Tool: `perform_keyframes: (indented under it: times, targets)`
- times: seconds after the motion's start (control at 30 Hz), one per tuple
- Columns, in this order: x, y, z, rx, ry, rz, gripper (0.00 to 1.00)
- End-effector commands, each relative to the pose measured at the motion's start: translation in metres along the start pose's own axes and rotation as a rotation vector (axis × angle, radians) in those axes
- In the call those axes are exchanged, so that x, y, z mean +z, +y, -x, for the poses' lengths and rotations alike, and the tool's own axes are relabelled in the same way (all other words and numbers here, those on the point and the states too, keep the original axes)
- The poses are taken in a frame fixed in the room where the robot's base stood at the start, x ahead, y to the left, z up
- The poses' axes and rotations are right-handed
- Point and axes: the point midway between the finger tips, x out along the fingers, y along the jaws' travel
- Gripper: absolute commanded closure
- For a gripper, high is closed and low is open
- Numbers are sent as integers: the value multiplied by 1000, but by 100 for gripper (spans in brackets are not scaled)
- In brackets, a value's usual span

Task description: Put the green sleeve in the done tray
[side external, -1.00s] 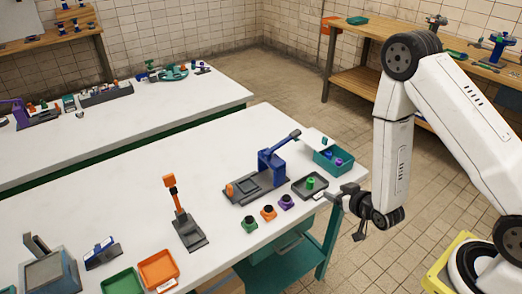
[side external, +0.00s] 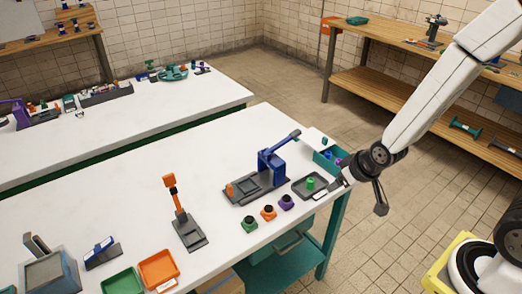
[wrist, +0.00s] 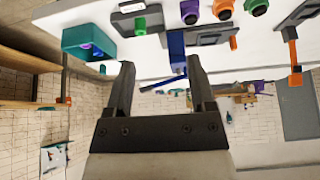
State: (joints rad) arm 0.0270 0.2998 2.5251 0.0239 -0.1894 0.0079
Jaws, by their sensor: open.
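A small green sleeve (side external: 310,183) stands in a shallow dark grey tray (side external: 299,191) near the table's right edge. It also shows in the wrist view (wrist: 140,24), inside the dark tray (wrist: 123,25). My gripper (side external: 338,181) is just right of that tray in the side view. In the wrist view my gripper (wrist: 160,75) is open, with nothing between its fingers. A teal bin (side external: 323,160) with blue and purple pieces stands behind the dark tray. The labels are too small to read, so I cannot tell which container is the done tray.
A blue lever press (side external: 270,168) stands left of the dark tray. Green, orange and purple blocks (side external: 268,213) with black tops line the front edge. An orange tray (side external: 158,268), a green tray (side external: 122,282) and an orange-handled tool (side external: 180,215) are farther left.

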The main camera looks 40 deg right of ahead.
Motion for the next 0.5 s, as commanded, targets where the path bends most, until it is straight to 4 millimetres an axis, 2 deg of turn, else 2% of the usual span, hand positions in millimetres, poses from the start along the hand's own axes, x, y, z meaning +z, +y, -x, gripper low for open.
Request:
perform_keyframes:
  times: [0.1, 0.3, 0.5]
  targets:
    - [4, -4, 22, -6, -77, 18, 29]
    - [17, -6, 55, -10, -197, 43, 29]
    - [26, -7, 72, -10, -264, 57, 29]
